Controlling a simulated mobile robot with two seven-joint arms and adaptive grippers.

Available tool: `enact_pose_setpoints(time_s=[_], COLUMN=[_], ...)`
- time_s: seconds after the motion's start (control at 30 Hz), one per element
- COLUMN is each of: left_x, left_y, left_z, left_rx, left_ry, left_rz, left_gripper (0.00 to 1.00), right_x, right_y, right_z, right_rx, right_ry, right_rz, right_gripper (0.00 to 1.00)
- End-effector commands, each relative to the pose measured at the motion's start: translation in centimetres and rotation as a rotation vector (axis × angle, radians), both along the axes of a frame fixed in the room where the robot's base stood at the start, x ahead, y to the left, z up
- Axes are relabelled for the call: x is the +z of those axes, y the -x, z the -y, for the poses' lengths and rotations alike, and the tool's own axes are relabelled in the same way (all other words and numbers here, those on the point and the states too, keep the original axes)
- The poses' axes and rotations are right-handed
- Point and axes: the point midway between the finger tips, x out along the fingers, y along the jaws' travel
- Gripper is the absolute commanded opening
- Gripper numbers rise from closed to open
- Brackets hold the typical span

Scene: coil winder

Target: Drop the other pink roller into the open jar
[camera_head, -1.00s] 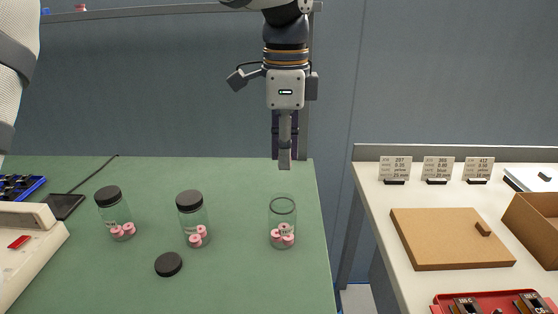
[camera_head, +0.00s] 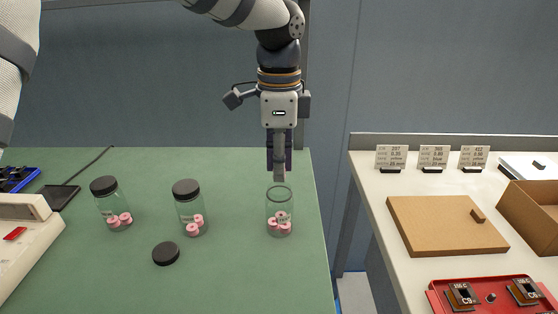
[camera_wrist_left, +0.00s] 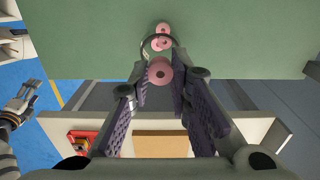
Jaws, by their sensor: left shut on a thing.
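The open jar (camera_head: 279,211) is clear glass and stands upright near the right edge of the green table, with pink rollers (camera_head: 278,225) at its bottom. My left gripper (camera_head: 279,176) points straight down right over the jar's mouth. In the left wrist view it is shut on a pink roller (camera_wrist_left: 160,72), held between the fingertips. The jar's rim and the rollers inside (camera_wrist_left: 162,29) show just beyond it. The held roller is hidden in the head view. My right gripper (camera_wrist_left: 20,105) seems to show at the left edge of the left wrist view, its jaws unclear.
Two jars with black lids, one (camera_head: 110,204) at the left and one (camera_head: 189,208) in the middle, also hold pink rollers. A loose black lid (camera_head: 166,253) lies in front. A white table (camera_head: 366,191) with a brown board (camera_head: 445,226) stands across a gap.

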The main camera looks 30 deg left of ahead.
Motion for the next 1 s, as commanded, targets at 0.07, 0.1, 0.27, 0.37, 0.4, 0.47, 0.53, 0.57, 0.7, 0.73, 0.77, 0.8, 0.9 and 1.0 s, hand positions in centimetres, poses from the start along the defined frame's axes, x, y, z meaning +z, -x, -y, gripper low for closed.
enact_pose_setpoints(time_s=[0.07, 0.1, 0.27, 0.37, 0.4, 0.47, 0.53, 0.57, 0.7, 0.73, 0.77, 0.8, 0.9, 1.0], left_x=[0.0, -0.1, -0.5, -0.8, -1.0, -1.1, -1.4, -1.4, -1.9, -2.0, -2.0, -2.2, -2.5, -2.6], left_y=[0.0, 0.0, 0.0, 0.0, 0.0, 0.0, 0.0, 0.0, 0.0, 0.0, 0.0, 0.0, 0.0, 0.0], left_z=[0.0, 0.0, 0.0, 0.0, 0.0, 0.0, 0.0, 0.0, 0.0, 0.0, 0.0, 0.0, 0.0, 0.0], left_rx=[0.0, 0.0, 0.0, 0.0, 0.0, 0.0, 0.0, 0.0, 0.0, 0.0, 0.0, -0.001, -0.001, -0.001], left_ry=[0.0, 0.0, 0.0, 0.0, 0.0, -0.001, -0.001, -0.001, 0.0, 0.0, -0.001, 0.0, 0.0, 0.0], left_rz=[0.0, 0.0, 0.0, 0.0, 0.0, 0.0, 0.0, 0.0, 0.0, 0.0, 0.0, -0.001, -0.001, 0.0], left_gripper=[0.05, 0.05, 0.05, 0.05, 0.05, 0.05, 0.05, 0.05, 0.05, 0.05, 0.05, 0.05, 0.05, 0.05], right_x=[0.0, 0.0, 0.0, 0.0, 0.0, 0.0, 0.0, 0.0, 0.0, 0.0, 0.0, 0.0, 0.0, 0.0], right_y=[0.0, 0.0, 0.0, 0.0, 0.0, 0.0, 0.0, 0.0, 0.0, 0.0, 0.0, 0.0, 0.0, 0.0], right_z=[0.0, 0.0, 0.0, 0.0, 0.0, 0.0, 0.0, 0.0, 0.0, 0.0, 0.0, 0.0, 0.0, 0.0], right_rx=[0.0, 0.0, 0.0, 0.0, 0.0, 0.0, 0.0, 0.0, 0.0, 0.0, 0.0, 0.0, 0.0, 0.0], right_ry=[0.0, 0.0, 0.0, 0.0, 0.0, 0.0, 0.0, 0.0, 0.0, 0.0, 0.0, 0.0, 0.0, 0.0], right_rz=[0.0, 0.0, 0.0, 0.0, 0.0, 0.0, 0.0, 0.0, 0.001, 0.001, 0.001, 0.001, 0.001, 0.001], right_gripper=[0.64, 0.64, 0.64, 0.64, 0.64, 0.64, 0.64, 0.64, 0.64, 0.64, 0.64, 0.64, 0.64, 0.64])
